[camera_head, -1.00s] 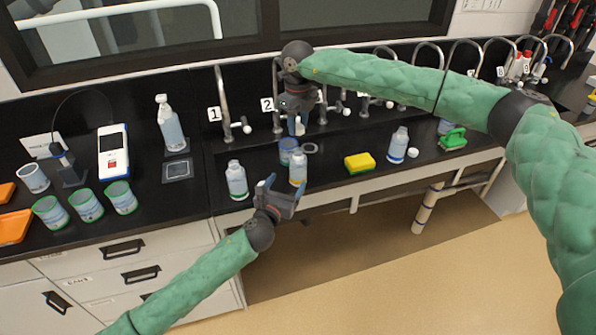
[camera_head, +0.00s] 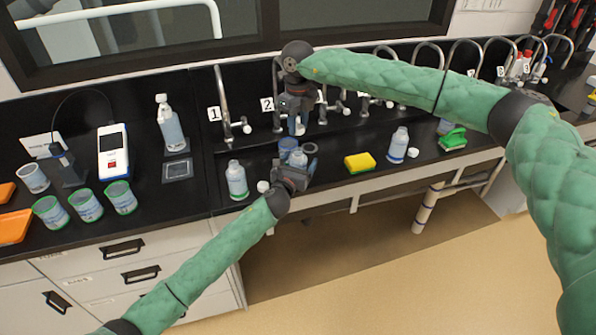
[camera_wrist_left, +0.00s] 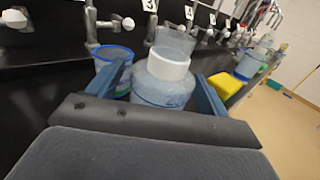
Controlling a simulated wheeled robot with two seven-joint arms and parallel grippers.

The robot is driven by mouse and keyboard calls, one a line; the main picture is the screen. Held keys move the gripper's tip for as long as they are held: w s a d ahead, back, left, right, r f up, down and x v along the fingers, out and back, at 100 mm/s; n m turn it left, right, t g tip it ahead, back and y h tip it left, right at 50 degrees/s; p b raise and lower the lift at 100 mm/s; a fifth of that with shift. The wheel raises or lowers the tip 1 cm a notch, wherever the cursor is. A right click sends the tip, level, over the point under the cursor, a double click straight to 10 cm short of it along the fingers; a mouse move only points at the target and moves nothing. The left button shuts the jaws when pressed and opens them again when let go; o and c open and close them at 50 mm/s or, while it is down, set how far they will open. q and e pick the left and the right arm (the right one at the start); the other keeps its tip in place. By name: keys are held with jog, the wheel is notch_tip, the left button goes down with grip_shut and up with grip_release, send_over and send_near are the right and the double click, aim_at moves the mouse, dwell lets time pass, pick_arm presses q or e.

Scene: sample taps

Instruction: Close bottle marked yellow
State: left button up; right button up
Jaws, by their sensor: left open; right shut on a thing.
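A translucent bottle with a white top (camera_wrist_left: 168,66) stands between the fingers of my left gripper (camera_head: 294,166). Those fingers are open on either side of it, and they also show in the left wrist view (camera_wrist_left: 160,98). In the head view the gripper covers most of this bottle (camera_head: 298,158); a yellow mark cannot be made out now. My right gripper (camera_head: 298,112) is shut on a small bluish, translucent thing (camera_head: 298,126), held above the counter near the tap marked 2. A small white cap (camera_head: 263,186) lies on the counter left of my left gripper.
A blue-rimmed cup (camera_head: 287,146) stands close behind the bottle. Another bottle (camera_head: 236,180) stands to the left. Taps line the back.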

pick_arm(q)
jog(key=shift+w+d, duration=0.15)
jog(key=shift+w, duration=0.25)
jog(key=c, duration=1.5)
pick_arm(e)
send_over(298, 150)
jog(key=shift+f, duration=2.45)
jog(key=shift+f, duration=0.1)
jog(key=shift+f, duration=0.85)
jog(key=shift+f, duration=0.55)
